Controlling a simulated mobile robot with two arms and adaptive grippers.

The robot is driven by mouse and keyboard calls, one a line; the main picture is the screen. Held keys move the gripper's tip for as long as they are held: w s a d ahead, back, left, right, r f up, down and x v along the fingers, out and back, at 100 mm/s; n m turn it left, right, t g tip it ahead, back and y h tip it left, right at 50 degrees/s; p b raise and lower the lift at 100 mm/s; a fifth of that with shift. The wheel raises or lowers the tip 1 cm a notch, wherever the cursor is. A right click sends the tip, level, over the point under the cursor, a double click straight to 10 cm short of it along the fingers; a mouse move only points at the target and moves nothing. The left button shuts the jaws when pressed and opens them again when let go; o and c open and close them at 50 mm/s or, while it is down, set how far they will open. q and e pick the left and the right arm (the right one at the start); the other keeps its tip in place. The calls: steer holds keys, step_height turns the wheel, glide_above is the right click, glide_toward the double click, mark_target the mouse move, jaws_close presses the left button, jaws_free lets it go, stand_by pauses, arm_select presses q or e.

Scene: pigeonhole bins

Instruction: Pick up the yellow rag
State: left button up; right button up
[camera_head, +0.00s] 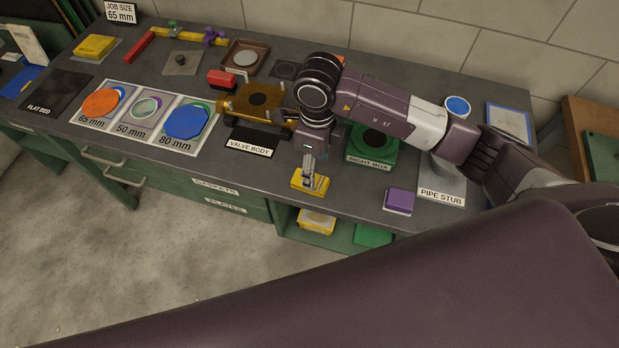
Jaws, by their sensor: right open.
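A yellow folded piece that looks like the yellow rag (321,188) lies at the front edge of the workbench, just in front of the valve body station. My right gripper (308,184) points down right at it, with its open fingers over the cloth and partly covering it. I cannot tell whether the fingers touch it. My left gripper is not in view.
Another yellow item (316,220) sits on the shelf below. A yellow stack (95,46) lies at the far left.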

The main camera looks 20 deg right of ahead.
mark_target(322, 183)
steer(key=shift+s+f+p, duration=0.15)
steer(key=shift+f+p, duration=0.15)
steer(key=shift+f, duration=0.1)
steer(key=f+p, duration=0.1)
steer(key=f, duration=0.2)
steer(key=shift+a+f+p, duration=0.2)
steer(key=shift+f+p, duration=0.2)
steer(key=shift+f, duration=0.5)
steer(key=c, duration=1.1)
